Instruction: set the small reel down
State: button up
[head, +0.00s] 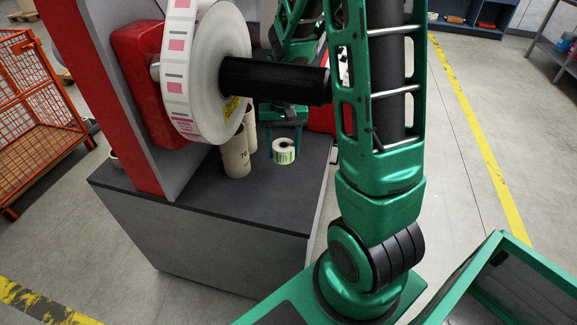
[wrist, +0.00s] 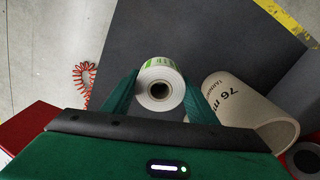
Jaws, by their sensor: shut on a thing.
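The small reel (head: 284,151) is a narrow white roll with green print and a hollow core. It shows in the head view close above or on the dark top of the machine's cabinet (head: 290,185); I cannot tell whether it touches. In the wrist view the small reel (wrist: 158,86) sits between the two green fingers of my gripper (wrist: 160,92), which are shut on its sides. In the head view my gripper (head: 284,136) reaches down to it from behind the big roll's black spindle.
A large label roll (head: 207,75) hangs on a black spindle (head: 275,80) to the left. Cardboard core tubes (head: 236,155) stand on the cabinet top beside the small reel; one marked 76 (wrist: 248,108) is close right of my fingers. The cabinet top in front of the reel is clear.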

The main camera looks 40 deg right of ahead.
aim_at(284, 175)
jog(key=shift+f, duration=3.95)
jog(key=shift+f, duration=0.1)
jog(key=o, duration=1.1)
